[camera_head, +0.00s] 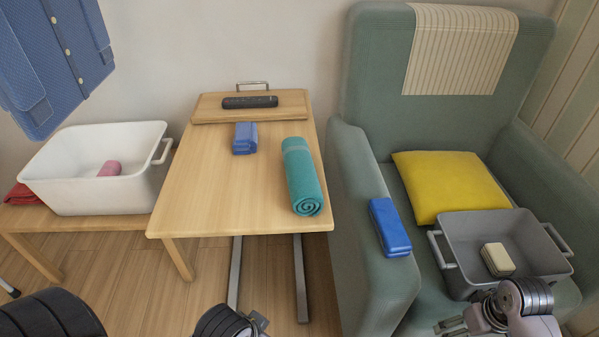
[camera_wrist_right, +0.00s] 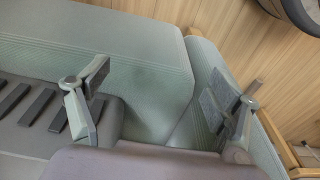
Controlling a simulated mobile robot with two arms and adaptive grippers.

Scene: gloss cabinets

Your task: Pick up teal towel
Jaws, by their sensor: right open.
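The teal towel (camera_head: 303,178) is rolled up and lies lengthwise on the right side of the wooden table (camera_head: 190,205), near its right edge. No gripper touches it. In the right wrist view my right gripper (camera_wrist_right: 160,95) is open, with nothing between its fingers, over the green armchair (camera_wrist_right: 150,70). The towel is not in that view. Part of my left arm shows at the bottom of the head view, but its gripper fingers are not visible.
Also on the table are a blue folded item (camera_head: 244,138) and a dark remote (camera_head: 250,102) on a raised board. A white bin (camera_head: 75,190) stands left. The armchair (camera_head: 360,160) holds a yellow cushion (camera_head: 450,185), a blue case (camera_head: 389,228) and a grey basket (camera_head: 455,270).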

